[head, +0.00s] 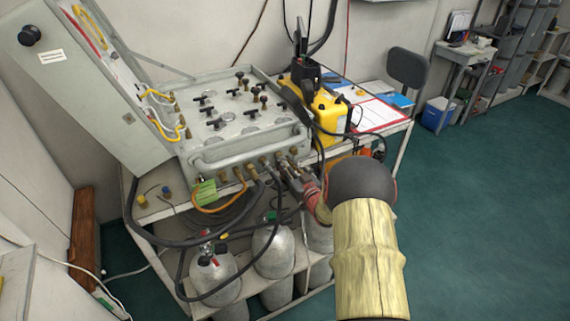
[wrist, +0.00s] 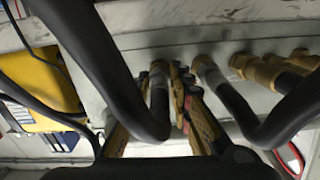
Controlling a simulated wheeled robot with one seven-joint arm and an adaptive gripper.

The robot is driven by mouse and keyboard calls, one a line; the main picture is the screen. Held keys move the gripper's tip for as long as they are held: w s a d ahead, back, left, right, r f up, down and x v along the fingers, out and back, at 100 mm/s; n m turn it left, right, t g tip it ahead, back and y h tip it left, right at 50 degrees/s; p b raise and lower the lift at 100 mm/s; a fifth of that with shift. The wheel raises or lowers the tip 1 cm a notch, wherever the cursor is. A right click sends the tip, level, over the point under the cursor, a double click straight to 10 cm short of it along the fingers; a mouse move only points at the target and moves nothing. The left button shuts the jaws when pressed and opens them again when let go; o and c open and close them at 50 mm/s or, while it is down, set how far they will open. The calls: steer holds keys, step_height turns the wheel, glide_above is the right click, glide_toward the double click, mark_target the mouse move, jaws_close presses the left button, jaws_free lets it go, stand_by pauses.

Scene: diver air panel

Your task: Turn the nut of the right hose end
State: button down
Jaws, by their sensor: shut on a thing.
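The grey air panel (head: 230,155) stands on a bench, with a row of brass fittings and hose ends along its front lower edge. My gripper (head: 286,168) reaches the right end of this row in the head view. In the wrist view my gripper (wrist: 160,84) has one finger on each side of the right hose end's nut (wrist: 158,72) and is shut on it. The black hose (wrist: 150,125) bends away from that nut, and part of the nut is hidden by the hose and fingers. A second black hose end (wrist: 206,72) sits just beside the right finger.
More brass fittings (wrist: 262,70) lie farther right in the wrist view. A yellow case (head: 328,112) stands right of the panel. Grey cylinders (head: 272,250) stand below the bench, with hoses hanging in front. The green floor (head: 475,220) at right is clear.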

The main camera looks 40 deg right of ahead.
steer(key=shift+m+p, duration=0.3)
steer(key=shift+m, duration=0.2)
stand_by(0.3)
steer(key=m+p, duration=0.2)
steer(key=m, duration=0.3)
steer(key=m+p, duration=0.3)
steer(key=m, duration=0.3)
steer(key=m+p, duration=0.1)
steer(key=m, duration=0.2)
steer(key=m+p, duration=0.1)
steer(key=m, duration=0.1)
steer(key=shift+f+m+t+y, duration=0.2)
steer(key=shift+m+t+y, duration=0.2)
steer(key=shift+s+f+m+p, duration=0.1)
steer(key=shift+m+p, duration=0.75)
steer(key=shift+m, duration=1.45)
steer(key=c, duration=2)
jaws_free()
steer(key=o, duration=0.4)
